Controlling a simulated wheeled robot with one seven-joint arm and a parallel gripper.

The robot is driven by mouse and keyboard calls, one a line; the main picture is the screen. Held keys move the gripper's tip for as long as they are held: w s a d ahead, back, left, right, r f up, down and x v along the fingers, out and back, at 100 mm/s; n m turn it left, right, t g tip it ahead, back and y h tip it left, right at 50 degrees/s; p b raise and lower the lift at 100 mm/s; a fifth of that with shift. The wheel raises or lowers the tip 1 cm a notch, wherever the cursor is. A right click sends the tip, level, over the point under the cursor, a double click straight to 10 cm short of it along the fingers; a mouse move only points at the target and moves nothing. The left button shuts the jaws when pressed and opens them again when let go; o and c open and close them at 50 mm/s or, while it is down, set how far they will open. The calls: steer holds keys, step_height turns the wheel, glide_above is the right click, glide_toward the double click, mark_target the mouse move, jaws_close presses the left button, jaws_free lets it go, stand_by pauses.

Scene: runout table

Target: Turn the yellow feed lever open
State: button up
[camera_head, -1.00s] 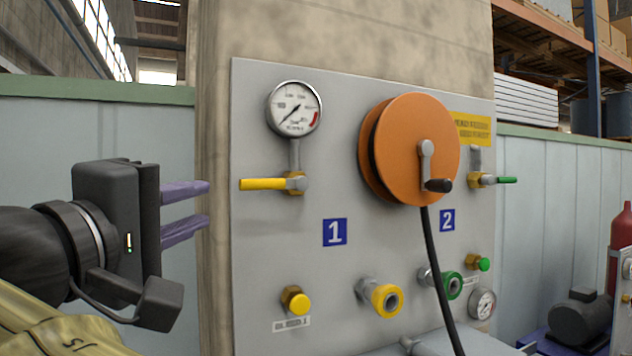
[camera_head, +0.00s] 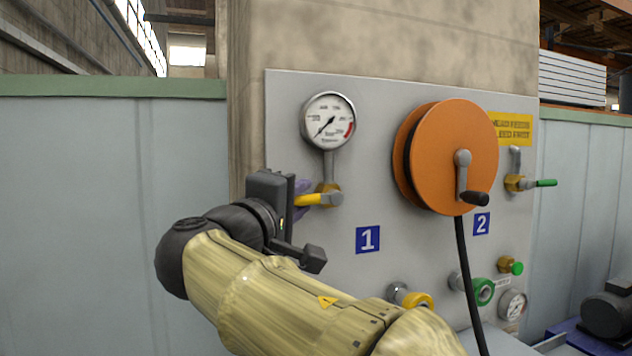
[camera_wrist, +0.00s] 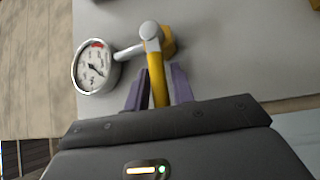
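The yellow feed lever (camera_head: 312,200) sticks out level to the left from its brass valve (camera_head: 328,190), below the gauge on the grey panel. My gripper (camera_head: 303,194) is at the lever's free end, with its purple fingers partly hidden behind the gripper body in the head view. In the wrist view the yellow lever (camera_wrist: 157,80) runs between the two purple fingers of my gripper (camera_wrist: 159,72). A narrow gap shows on each side of the lever, so the fingers look open around it. Whether either finger touches it is hard to tell.
The round gauge (camera_head: 328,121) is just above the lever. An orange hose reel (camera_head: 470,150) with a crank and black hose (camera_head: 466,270) is to the right. A green lever (camera_head: 546,183) is farther right. Yellow (camera_head: 418,300) and green couplings (camera_head: 483,291) are lower down.

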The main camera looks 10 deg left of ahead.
steer(key=shift+w+d, duration=0.15)
steer(key=shift+w, duration=0.35)
steer(key=shift+c, duration=0.4)
jaws_close()
